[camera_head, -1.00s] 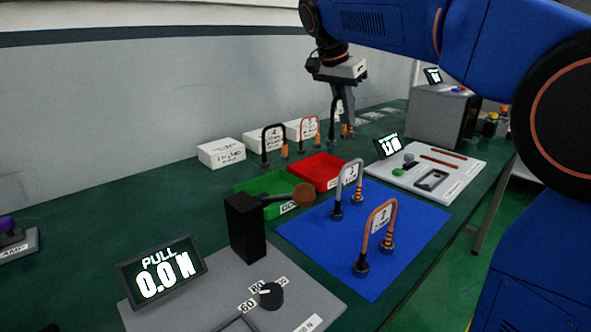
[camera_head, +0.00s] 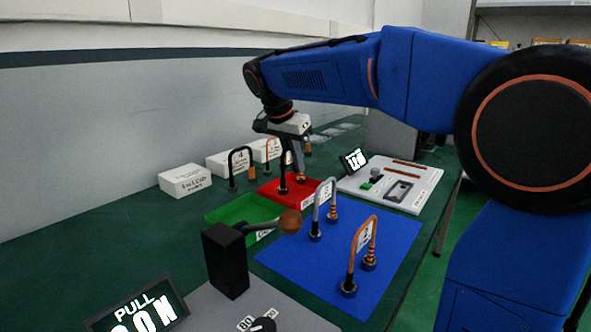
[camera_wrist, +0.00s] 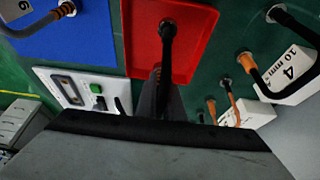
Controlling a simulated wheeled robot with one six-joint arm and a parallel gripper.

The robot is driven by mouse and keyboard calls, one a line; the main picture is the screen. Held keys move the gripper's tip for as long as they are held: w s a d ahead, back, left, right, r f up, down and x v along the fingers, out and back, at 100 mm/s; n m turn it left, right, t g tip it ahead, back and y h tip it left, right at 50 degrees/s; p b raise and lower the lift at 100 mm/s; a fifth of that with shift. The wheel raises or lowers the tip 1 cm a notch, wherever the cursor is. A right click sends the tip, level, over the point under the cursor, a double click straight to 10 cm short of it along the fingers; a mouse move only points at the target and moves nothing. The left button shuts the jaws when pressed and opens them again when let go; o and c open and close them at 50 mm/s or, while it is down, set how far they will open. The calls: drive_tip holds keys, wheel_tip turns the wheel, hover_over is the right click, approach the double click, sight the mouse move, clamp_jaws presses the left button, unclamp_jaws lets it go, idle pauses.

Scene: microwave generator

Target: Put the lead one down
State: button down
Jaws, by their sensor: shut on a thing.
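My gripper (camera_head: 297,158) is shut on a dark, arch-shaped lead (camera_head: 283,172) with an orange end. The lead hangs upright at the red tray (camera_head: 269,190). In the wrist view the black lead (camera_wrist: 167,45) reaches over the red tray (camera_wrist: 140,40), with my fingers (camera_wrist: 160,92) behind it. I cannot tell whether its ends touch the tray floor. The lead's number is not readable.
The blue mat (camera_head: 330,285) holds a grey lead (camera_head: 316,220) and an orange lead (camera_head: 351,270). A green tray (camera_head: 222,211) sits left of the red one. More leads stand behind near white boxes (camera_head: 185,181). A white panel (camera_head: 415,205) lies right.

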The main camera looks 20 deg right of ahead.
sight(285, 150)
drive_tip(key=shift+f, duration=1)
drive_tip(key=shift+f, duration=0.15)
drive_tip(key=c, duration=1.9)
unclamp_jaws()
drive_tip(key=shift+o, duration=0.2)
drive_tip(key=v, duration=1.1)
drive_tip(key=shift+r, duration=0.4)
drive_tip(key=shift+s+a+r, duration=0.1)
drive_tip(key=shift+r, duration=0.15)
